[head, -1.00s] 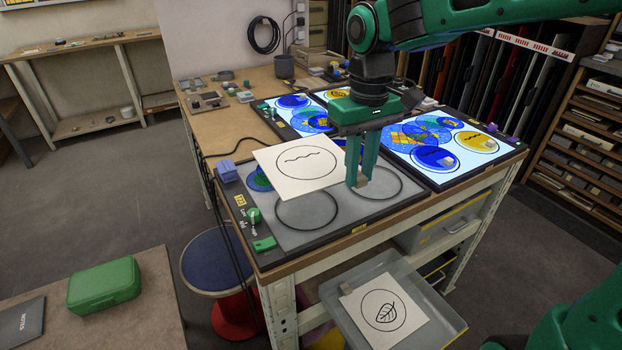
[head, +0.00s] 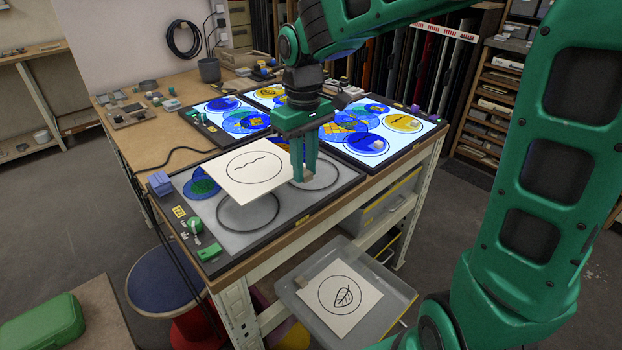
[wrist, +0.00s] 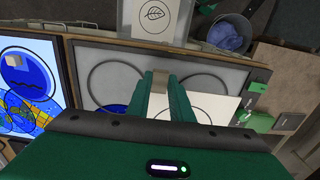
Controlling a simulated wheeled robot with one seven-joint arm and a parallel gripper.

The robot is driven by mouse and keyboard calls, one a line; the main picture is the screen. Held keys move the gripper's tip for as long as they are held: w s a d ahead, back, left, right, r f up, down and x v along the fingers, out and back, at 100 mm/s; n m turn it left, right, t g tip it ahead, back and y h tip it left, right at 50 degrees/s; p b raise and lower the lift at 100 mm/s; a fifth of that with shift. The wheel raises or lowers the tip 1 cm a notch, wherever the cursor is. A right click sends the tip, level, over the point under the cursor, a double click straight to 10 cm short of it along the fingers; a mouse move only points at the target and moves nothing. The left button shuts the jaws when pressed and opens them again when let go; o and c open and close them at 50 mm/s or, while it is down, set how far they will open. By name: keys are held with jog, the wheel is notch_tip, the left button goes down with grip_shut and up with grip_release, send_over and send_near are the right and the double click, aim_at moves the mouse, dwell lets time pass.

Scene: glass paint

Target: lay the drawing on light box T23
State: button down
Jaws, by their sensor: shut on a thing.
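The drawing (head: 240,185), a white sheet with a circle and a wavy line, hangs level over the front grey light box (head: 270,238). My gripper (head: 303,170) is shut on the small beige block (head: 308,178) at the sheet's edge; the block also shows between the fingertips in the wrist view (wrist: 160,82). The sheet (wrist: 205,108) is partly behind my fingers there. The front box is unlit, with two dark ring outlines and blue and green pieces partly hidden under the sheet. Its yellow label (head: 179,211) is too small to read surely.
Lit light boxes with coloured glass stand behind, one at the right (head: 375,135) and one at the left (head: 232,117). A grey tray (head: 392,290) below holds a leaf drawing (head: 338,300).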

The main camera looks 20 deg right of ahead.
send_over(317, 191)
notch_tip(317, 191, down, 3)
jog(key=shift+f, duration=2.05)
jog(key=c, duration=1.6)
grip_release()
jog(key=shift+r, duration=0.1)
notch_tip(317, 191, up, 12)
jog(key=shift+f, duration=0.1)
